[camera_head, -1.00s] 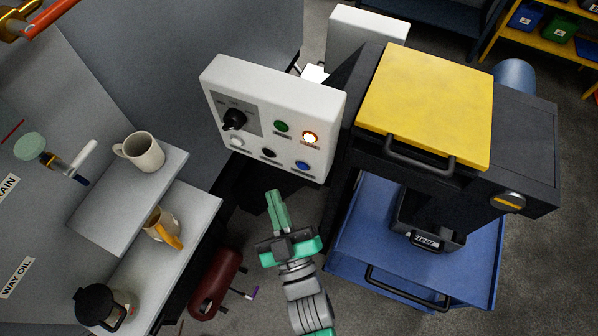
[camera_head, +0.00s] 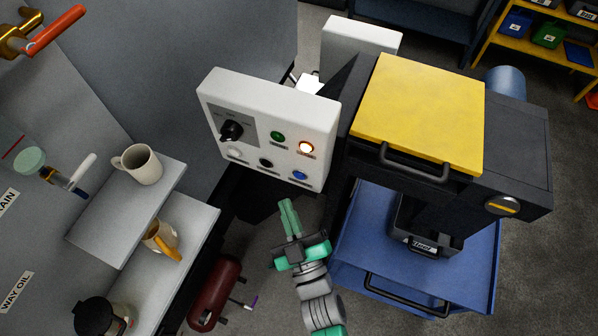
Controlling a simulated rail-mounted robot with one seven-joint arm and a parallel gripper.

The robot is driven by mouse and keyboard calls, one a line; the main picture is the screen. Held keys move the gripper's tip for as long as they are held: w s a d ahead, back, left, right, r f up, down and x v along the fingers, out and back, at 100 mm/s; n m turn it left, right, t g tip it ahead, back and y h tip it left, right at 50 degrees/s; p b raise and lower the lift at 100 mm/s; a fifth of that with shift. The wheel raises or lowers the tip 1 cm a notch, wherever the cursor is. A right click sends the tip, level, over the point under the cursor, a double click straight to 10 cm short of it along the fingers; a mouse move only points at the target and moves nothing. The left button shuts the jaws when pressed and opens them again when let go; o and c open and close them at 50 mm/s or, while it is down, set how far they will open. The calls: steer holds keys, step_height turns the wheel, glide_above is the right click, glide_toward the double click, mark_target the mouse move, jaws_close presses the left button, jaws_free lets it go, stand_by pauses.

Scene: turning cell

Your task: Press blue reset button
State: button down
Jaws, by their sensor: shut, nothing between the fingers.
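The blue button (camera_head: 299,175) sits at the lower right of the white control panel (camera_head: 224,92). My gripper (camera_head: 288,204) is below the panel, its green fingers shut with nothing between them and pointing up toward the panel's lower edge. In the picture the fingertips are a little below the blue button and apart from it. The button's face is in clear view.
A yellow-topped dark machine (camera_head: 420,110) stands close on the right. Shelves with mugs (camera_head: 142,164) are left.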

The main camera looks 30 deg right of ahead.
mark_target(300, 176)
steer(key=shift+w+d+p, duration=0.2)
steer(key=shift+w+d, duration=0.4)
steer(key=shift+d, duration=0.25)
steer(key=shift+w+d+p, duration=0.2)
steer(key=shift+w+d, duration=0.4)
steer(key=shift+d, duration=0.2)
steer(key=shift+w+d, duration=0.1)
stand_by(0.7)
steer(key=shift+w+d, duration=0.15)
steer(key=shift+d, duration=0.1)
steer(key=shift+w+d, duration=0.25)
steer(key=shift+d, duration=0.05)
stand_by(0.7)
steer(key=shift+s, duration=0.1)
steer(key=shift+s+a, duration=0.4)
steer(key=shift+a, duration=0.25)
